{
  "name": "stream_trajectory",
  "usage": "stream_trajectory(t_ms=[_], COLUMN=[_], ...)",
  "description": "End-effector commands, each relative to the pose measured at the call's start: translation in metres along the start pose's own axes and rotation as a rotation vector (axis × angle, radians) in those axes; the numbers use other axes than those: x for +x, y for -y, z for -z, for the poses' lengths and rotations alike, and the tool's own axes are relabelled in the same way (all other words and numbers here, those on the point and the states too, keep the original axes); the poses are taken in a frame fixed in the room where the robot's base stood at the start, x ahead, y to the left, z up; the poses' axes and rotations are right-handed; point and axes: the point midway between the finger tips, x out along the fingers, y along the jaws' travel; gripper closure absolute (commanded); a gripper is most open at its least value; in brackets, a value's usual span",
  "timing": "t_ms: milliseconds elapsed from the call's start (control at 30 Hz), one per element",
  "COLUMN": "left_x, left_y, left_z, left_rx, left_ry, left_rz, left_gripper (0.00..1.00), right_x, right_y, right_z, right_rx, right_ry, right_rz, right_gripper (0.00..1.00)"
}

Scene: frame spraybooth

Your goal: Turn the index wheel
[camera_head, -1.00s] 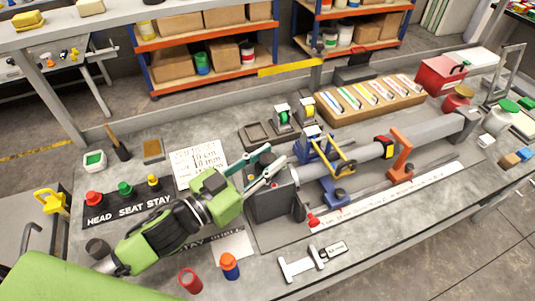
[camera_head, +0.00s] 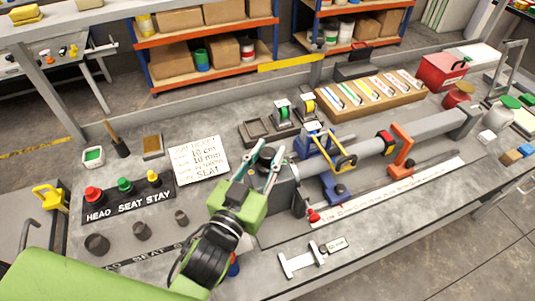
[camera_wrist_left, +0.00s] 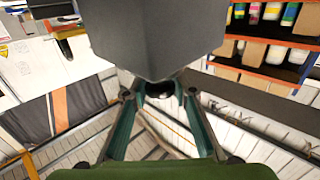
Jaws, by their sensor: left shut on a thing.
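My left gripper (camera_head: 268,153) is at the left end of the bench fixture, beside its dark grey head block (camera_head: 284,187). Its green fingers stand around a small dark part, and I take it as shut on that. In the left wrist view the fingertips (camera_wrist_left: 160,92) close about a dark round piece (camera_wrist_left: 158,88) under a large dark block (camera_wrist_left: 158,35). This piece seems to belong to the index wheel, but the wheel's outline is mostly hidden by the gripper and block. My right gripper is not in view.
A long grey tube (camera_head: 430,125) runs right from the head block, past a blue clamp (camera_head: 318,143) and an orange bracket (camera_head: 401,150). A white ruler (camera_head: 390,190) and a caliper (camera_head: 312,257) lie in front. A job ticket (camera_head: 201,160) lies behind left.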

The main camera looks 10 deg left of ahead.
Motion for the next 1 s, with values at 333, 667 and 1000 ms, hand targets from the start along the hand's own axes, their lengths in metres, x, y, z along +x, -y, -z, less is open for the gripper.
stream_trajectory(t_ms=[333, 667, 1000], left_x=[0.0003, 0.0002, 0.0000], left_y=[0.0002, 0.0000, 0.0000], left_z=[0.0027, 0.0017, 0.0015], left_rx=[0.001, 0.000, 0.006], left_ry=[-0.007, -0.004, -0.003], left_rz=[0.003, 0.002, -0.034], left_gripper=[0.97, 0.57, 0.57], right_x=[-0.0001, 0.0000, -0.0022], right_y=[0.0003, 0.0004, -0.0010], right_z=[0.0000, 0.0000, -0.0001], right_rx=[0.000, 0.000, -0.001], right_ry=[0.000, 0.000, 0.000], right_rz=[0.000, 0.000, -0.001], right_gripper=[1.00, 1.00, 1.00])
